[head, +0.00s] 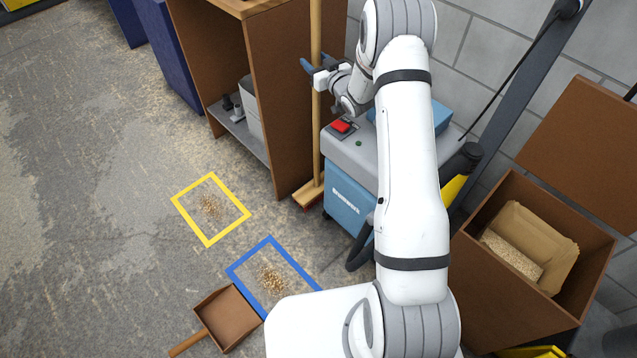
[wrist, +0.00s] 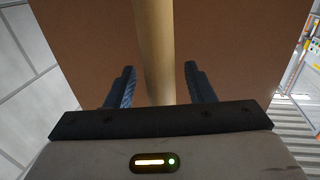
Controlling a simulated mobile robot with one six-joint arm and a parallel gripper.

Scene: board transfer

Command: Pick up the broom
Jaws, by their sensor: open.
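The broom (head: 316,120) stands upright against the side of a brown cabinet, its wooden handle rising out of the top of the head view and its head (head: 308,194) on the floor. My gripper (head: 309,69) is at the handle, high above the floor. In the wrist view the handle (wrist: 155,50) runs between the two blue fingers of my gripper (wrist: 158,80), with a gap on each side. The fingers are open and do not hold the handle. The lower part of the broom is out of the wrist view.
A blue-grey machine (head: 347,195) with a red button stands right of the broom. The brown cabinet (head: 262,80) is just behind the handle. Yellow (head: 207,244) and blue (head: 232,275) floor frames surround debris piles. A dustpan (head: 229,318) lies nearby. A bin (head: 510,300) stands right.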

